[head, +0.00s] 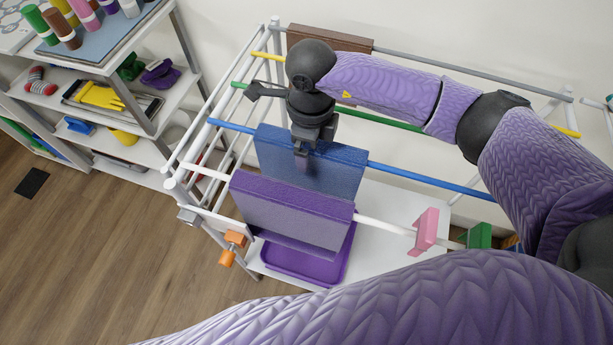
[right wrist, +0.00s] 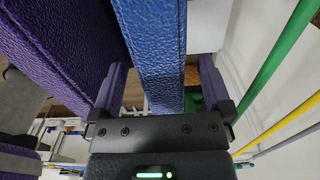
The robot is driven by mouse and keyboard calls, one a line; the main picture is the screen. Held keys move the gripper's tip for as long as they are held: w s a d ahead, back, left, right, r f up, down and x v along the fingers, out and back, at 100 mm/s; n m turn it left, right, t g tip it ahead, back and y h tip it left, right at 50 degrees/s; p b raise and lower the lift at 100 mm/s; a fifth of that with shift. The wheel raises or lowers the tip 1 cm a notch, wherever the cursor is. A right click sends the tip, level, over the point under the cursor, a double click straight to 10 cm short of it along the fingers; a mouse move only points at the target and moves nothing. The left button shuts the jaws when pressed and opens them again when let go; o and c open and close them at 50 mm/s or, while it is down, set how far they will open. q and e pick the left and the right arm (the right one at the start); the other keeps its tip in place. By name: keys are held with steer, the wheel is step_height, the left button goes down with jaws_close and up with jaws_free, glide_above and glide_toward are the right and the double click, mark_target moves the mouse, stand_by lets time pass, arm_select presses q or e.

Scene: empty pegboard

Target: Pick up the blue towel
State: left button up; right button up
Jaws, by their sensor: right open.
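The blue towel (head: 330,172) hangs folded over the blue bar of a white drying rack, between the purple towel and the green bar. My right gripper (head: 303,148) is above its top edge, toward the left part of the towel. In the right wrist view, the blue towel (right wrist: 158,45) runs between the two spread fingers of my right gripper (right wrist: 162,85). The fingers are on either side of it, with a visible gap on the right; contact on the left is unclear. My left gripper is not in view.
A brown towel (head: 330,38) hangs at the back. A purple tray (head: 310,264) lies below. Shelves with small items stand at left.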

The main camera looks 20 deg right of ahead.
step_height(320, 180, down, 3)
steer(key=shift+r, duration=0.1)
steer(key=shift+c, duration=0.4)
steer(key=c, duration=1)
steer(key=shift+r, duration=0.45)
arm_select(q)
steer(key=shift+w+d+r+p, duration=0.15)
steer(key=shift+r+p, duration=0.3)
steer(key=shift+p, duration=0.05)
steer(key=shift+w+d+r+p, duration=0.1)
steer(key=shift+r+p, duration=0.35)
steer(key=shift+p, duration=0.05)
arm_select(e)
step_height(320, 180, up, 17)
steer(key=shift+r, duration=0.1)
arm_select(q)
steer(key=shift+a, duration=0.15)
